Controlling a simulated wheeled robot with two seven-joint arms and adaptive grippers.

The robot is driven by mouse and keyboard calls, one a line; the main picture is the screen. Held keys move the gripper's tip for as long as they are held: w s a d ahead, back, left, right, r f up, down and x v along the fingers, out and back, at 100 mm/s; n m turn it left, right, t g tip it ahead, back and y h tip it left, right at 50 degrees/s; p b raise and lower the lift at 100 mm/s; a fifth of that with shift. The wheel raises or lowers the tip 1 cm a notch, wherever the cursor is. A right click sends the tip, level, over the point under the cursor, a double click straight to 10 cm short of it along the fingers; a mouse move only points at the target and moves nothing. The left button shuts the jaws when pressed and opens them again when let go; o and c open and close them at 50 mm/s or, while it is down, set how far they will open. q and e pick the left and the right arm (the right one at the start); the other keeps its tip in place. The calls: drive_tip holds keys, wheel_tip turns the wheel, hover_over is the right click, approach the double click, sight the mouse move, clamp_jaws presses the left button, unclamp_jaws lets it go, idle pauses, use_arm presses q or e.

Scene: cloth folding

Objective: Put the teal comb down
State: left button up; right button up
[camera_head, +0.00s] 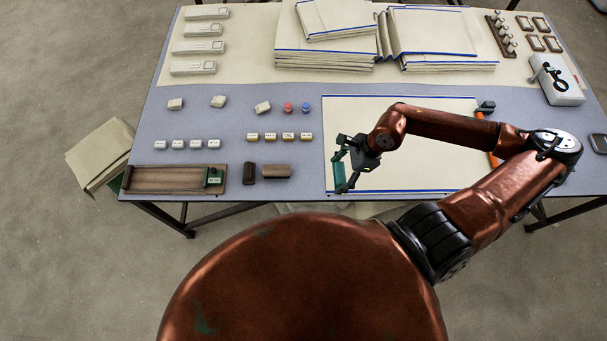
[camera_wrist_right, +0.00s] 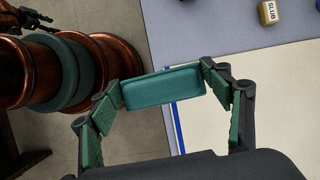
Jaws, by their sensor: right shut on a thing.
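The teal comb (camera_head: 339,176) is a short, block-like bar. My right gripper (camera_head: 343,163) is shut on it, one finger at each end. In the right wrist view the comb (camera_wrist_right: 163,88) spans between the two green-padded fingertips. In the head view it shows over the left edge of a flat cream cloth (camera_head: 425,170) with blue borders. How high it is above the table cannot be told for sure. My left gripper is not seen in the head view.
The grey-blue table (camera_head: 300,180) has bare room left of the cloth. A brown block (camera_head: 277,171), a dark block (camera_head: 249,173) and a wooden tray (camera_head: 165,179) lie along the front. Labelled blocks (camera_head: 287,136) stand behind. Folded cloths (camera_head: 325,55) are stacked at the back.

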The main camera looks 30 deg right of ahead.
drive_tip(key=shift+s, duration=0.15)
drive_tip(key=shift+w+f+m, duration=0.15)
drive_tip(key=shift+w+m, duration=0.05)
drive_tip(key=shift+m, duration=0.1)
drive_tip(key=w+a+f, duration=0.1)
drive_tip(key=w+f, duration=0.1)
drive_tip(key=w, duration=0.1)
drive_tip(key=w+a+f+b, duration=0.1)
drive_tip(key=w+a+f, duration=0.1)
drive_tip(key=w+f, duration=0.1)
drive_tip(key=w+a+f, duration=0.2)
drive_tip(key=w+f, duration=0.1)
drive_tip(key=w, duration=0.2)
drive_tip(key=shift+w+f+b, duration=0.2)
drive_tip(key=shift+w+b, duration=0.05)
drive_tip(key=shift+b, duration=0.15)
drive_tip(key=shift+w+f, duration=0.2)
drive_tip(key=shift+f, duration=0.15)
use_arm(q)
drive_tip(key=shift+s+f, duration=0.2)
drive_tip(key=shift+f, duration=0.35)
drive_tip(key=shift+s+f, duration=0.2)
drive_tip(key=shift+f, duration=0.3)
use_arm(e)
drive_tip(key=shift+w+a+f, duration=0.1)
drive_tip(key=shift+w+f, duration=0.05)
drive_tip(key=shift+f, duration=0.8)
drive_tip(key=shift+w+a+f, duration=0.1)
drive_tip(key=shift+w+f, duration=0.05)
drive_tip(key=shift+f, duration=0.75)
